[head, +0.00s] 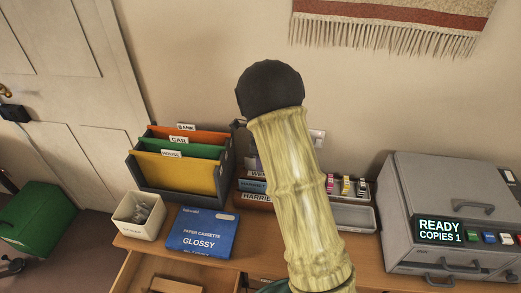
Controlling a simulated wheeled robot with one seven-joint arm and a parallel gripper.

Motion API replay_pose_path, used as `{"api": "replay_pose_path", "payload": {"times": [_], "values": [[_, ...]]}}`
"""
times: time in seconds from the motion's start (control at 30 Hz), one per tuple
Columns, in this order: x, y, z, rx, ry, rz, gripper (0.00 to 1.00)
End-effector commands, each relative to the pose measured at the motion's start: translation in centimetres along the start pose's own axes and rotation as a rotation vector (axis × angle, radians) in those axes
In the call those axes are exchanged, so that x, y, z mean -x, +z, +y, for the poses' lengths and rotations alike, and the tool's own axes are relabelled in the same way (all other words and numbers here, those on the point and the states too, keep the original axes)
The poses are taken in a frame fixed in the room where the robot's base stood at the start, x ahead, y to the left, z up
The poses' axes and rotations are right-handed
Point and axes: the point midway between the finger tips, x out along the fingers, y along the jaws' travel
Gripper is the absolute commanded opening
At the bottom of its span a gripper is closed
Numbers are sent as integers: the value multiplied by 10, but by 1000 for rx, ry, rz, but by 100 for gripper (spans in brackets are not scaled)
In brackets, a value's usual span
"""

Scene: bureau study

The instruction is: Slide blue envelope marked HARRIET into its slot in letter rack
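The letter rack (240,145) stands on the desk behind my raised arm, which hides its right part. Its labelled tiers show: a grey one, a blue strip (252,187) with partly readable white lettering, and an orange-brown front strip (256,199) whose lettering seems to begin HARRI. I cannot tell whether the blue strip is an envelope or part of the rack. No envelope clearly marked HARRIET is visible. My gripper is not in view; only a pale arm link with a dark rounded joint shows.
Left of the rack are a file holder (143,180) with coloured folders, a white bin (133,226) and a blue paper cassette box (203,232). An open drawer (132,270) juts out in front. Right are a tray (352,217) and a grey copier (440,190).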

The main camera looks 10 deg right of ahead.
Motion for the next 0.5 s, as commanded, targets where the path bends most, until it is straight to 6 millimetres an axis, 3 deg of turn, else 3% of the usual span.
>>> {"api": "replay_pose_path", "payload": {"times": [0.2, 0.5], "values": [[37, 0, -1, 1, -3, 0, 29], [46, 0, 0, 0, 0, 1, 29]]}}
